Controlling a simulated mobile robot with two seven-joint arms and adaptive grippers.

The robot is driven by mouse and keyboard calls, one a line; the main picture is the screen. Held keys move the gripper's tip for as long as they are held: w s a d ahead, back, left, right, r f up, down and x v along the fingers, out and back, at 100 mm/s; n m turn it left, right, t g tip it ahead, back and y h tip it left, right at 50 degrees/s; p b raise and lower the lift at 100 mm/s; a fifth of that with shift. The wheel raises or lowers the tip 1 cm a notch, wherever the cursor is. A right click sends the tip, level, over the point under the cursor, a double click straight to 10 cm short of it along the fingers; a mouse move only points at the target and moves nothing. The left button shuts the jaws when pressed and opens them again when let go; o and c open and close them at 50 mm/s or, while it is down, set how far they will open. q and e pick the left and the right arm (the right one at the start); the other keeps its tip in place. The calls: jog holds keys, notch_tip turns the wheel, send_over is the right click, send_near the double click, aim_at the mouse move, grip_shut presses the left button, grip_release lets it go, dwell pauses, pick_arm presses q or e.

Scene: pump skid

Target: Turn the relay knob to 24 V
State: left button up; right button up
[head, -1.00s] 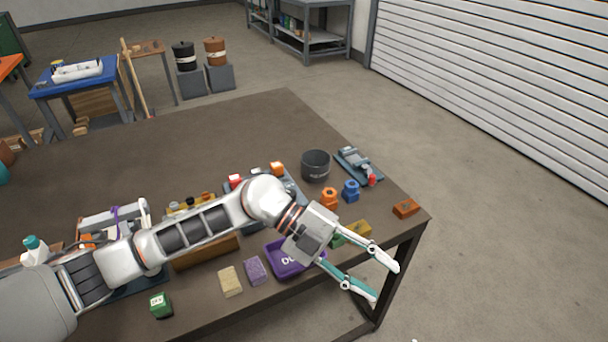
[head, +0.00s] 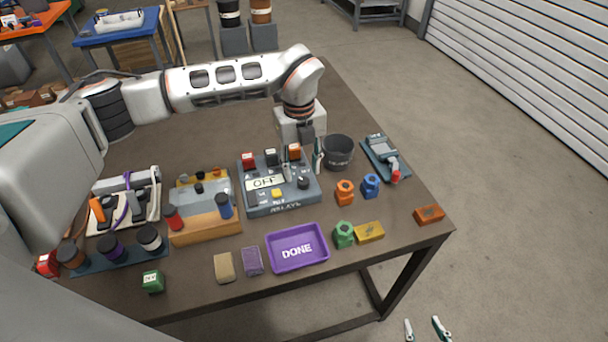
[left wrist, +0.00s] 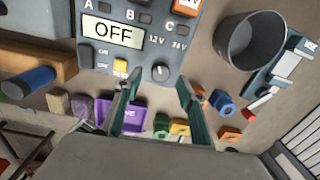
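The relay box (head: 283,207) is blue-grey, labelled RELAYS, with a display (head: 265,182) reading OFF. Its black relay knob (left wrist: 160,73) has a pale mark and sits below the 12 V and 24 V labels in the left wrist view; I cannot tell its exact setting. The knob also shows in the head view (head: 303,184). My left gripper (head: 303,174) is open and empty over the box's right side. In the left wrist view its fingertips (left wrist: 158,80) lie on either side of the knob, apart from it. My right gripper (head: 424,329) is open and empty beyond the table's front edge.
A yellow button (left wrist: 121,66) sits left of the knob. The purple DONE tray (head: 297,248), coloured nuts and blocks lie in front. Bottles and a rack crowd the left.

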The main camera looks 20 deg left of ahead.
aim_at(303, 180)
pick_arm(q)
jog(key=shift+w+d+f, duration=0.1)
jog(key=shift+d+f, duration=0.05)
jog(key=shift+f, duration=1.8)
jog(key=c, duration=1.1)
jog(key=m, duration=1.1)
jog(key=shift+d+m, duration=0.1)
jog(key=shift+m, duration=0.3)
jog(key=shift+w, duration=0.1)
